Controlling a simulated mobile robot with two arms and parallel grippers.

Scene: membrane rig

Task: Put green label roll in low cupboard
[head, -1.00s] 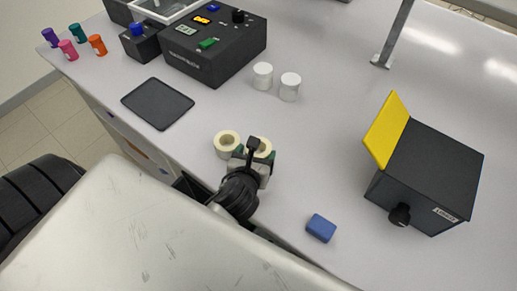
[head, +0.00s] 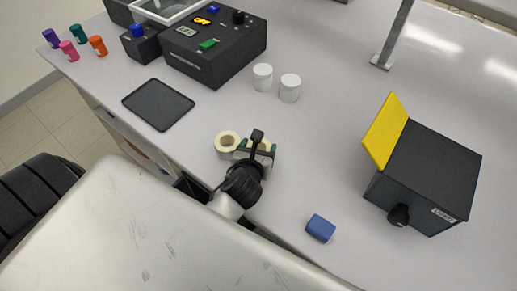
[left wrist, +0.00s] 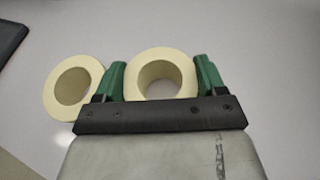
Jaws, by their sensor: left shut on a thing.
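Two cream label rolls show, and neither looks green in these views. One roll (head: 227,142) lies on the white table to the left of my left gripper (head: 257,148); it also shows in the left wrist view (left wrist: 58,92). The other roll (left wrist: 186,68) is between the green fingers of my left gripper, which are shut on it; its hole faces up. I cannot tell whether it rests on the table or is just above it. The low cupboard is not clearly seen; part of a cabinet front (head: 128,139) shows under the table edge. My right gripper is not in view.
A black tray (head: 158,104) lies to the left, and two white jars (head: 290,88) stand behind the rolls. A blue block (head: 320,228) and a black box (head: 435,170) with a yellow flap are to the right. The table between is clear.

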